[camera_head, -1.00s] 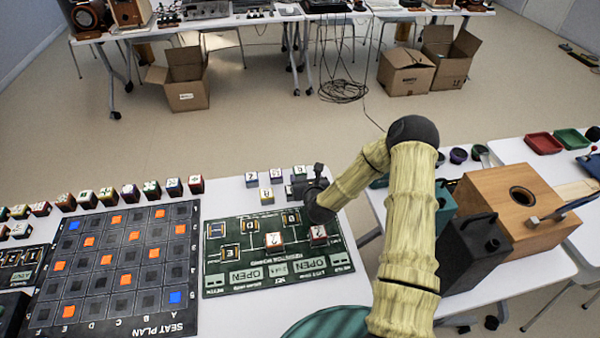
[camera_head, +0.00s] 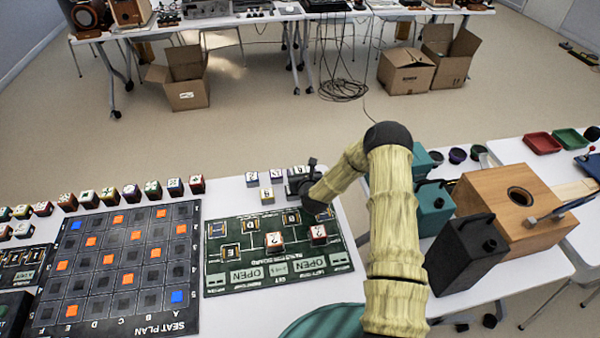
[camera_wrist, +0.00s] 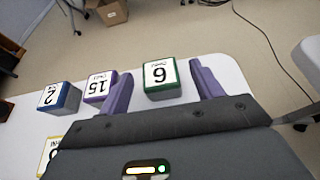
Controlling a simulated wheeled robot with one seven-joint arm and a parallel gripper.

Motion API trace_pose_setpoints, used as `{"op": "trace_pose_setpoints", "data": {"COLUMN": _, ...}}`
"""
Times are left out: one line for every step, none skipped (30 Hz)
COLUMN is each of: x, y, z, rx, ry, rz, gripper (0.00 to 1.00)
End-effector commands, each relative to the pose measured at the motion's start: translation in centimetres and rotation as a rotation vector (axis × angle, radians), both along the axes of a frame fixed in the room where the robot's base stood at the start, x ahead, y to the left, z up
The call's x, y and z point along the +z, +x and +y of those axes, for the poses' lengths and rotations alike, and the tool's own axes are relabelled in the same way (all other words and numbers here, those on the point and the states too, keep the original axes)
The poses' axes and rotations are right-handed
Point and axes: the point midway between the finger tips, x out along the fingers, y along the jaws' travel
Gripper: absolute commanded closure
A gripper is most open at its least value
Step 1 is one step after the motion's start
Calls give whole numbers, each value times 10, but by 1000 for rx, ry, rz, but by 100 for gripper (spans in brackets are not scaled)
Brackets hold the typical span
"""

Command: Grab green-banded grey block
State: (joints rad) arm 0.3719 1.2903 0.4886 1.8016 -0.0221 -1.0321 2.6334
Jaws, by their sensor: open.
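The green-banded grey block (camera_wrist: 163,80) has a white top marked 6. In the wrist view it stands between the two purple fingers of my gripper (camera_wrist: 161,74), with gaps on both sides. The right gap looks wider than the left. My gripper is open. In the head view my gripper (camera_head: 298,182) is low over the white table behind the green board, at the right end of a short row of small blocks. The green-banded block is largely hidden there by the gripper.
A purple-banded block (camera_wrist: 98,87) stands close outside the left finger. A blue-banded block (camera_wrist: 60,97) is farther left, and a yellow-edged block (camera_wrist: 48,157) is nearer. The green board (camera_head: 222,290) carries two blocks. The table edge lies just beyond the row.

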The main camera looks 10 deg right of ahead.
Motion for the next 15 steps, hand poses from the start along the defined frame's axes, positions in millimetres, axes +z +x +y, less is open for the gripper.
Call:
{"op": "trace_pose_setpoints", "data": {"x": 0, "y": 1, "z": 0, "rx": 0, "ry": 0, "rz": 0, "gripper": 35}}
{"op": "trace_pose_setpoints", "data": {"x": 0, "y": 1, "z": 0, "rx": 0, "ry": 0, "rz": 0, "gripper": 35}}
{"op": "trace_pose_setpoints", "data": {"x": 0, "y": 1, "z": 0, "rx": 0, "ry": 0, "rz": 0, "gripper": 35}}
{"op": "trace_pose_setpoints", "data": {"x": 0, "y": 1, "z": 0, "rx": 0, "ry": 0, "rz": 0, "gripper": 35}}
{"op": "trace_pose_setpoints", "data": {"x": 0, "y": 1, "z": 0, "rx": 0, "ry": 0, "rz": 0, "gripper": 35}}
{"op": "trace_pose_setpoints", "data": {"x": 0, "y": 1, "z": 0, "rx": 0, "ry": 0, "rz": 0, "gripper": 35}}
{"op": "trace_pose_setpoints", "data": {"x": 0, "y": 1, "z": 0, "rx": 0, "ry": 0, "rz": 0, "gripper": 35}}
{"op": "trace_pose_setpoints", "data": {"x": 0, "y": 1, "z": 0, "rx": 0, "ry": 0, "rz": 0, "gripper": 35}}
{"op": "trace_pose_setpoints", "data": {"x": 0, "y": 1, "z": 0, "rx": 0, "ry": 0, "rz": 0, "gripper": 35}}
{"op": "trace_pose_setpoints", "data": {"x": 0, "y": 1, "z": 0, "rx": 0, "ry": 0, "rz": 0, "gripper": 35}}
{"op": "trace_pose_setpoints", "data": {"x": 0, "y": 1, "z": 0, "rx": 0, "ry": 0, "rz": 0, "gripper": 35}}
{"op": "trace_pose_setpoints", "data": {"x": 0, "y": 1, "z": 0, "rx": 0, "ry": 0, "rz": 0, "gripper": 35}}
{"op": "trace_pose_setpoints", "data": {"x": 0, "y": 1, "z": 0, "rx": 0, "ry": 0, "rz": 0, "gripper": 35}}
{"op": "trace_pose_setpoints", "data": {"x": 0, "y": 1, "z": 0, "rx": 0, "ry": 0, "rz": 0, "gripper": 35}}
{"op": "trace_pose_setpoints", "data": {"x": 0, "y": 1, "z": 0, "rx": 0, "ry": 0, "rz": 0, "gripper": 35}}
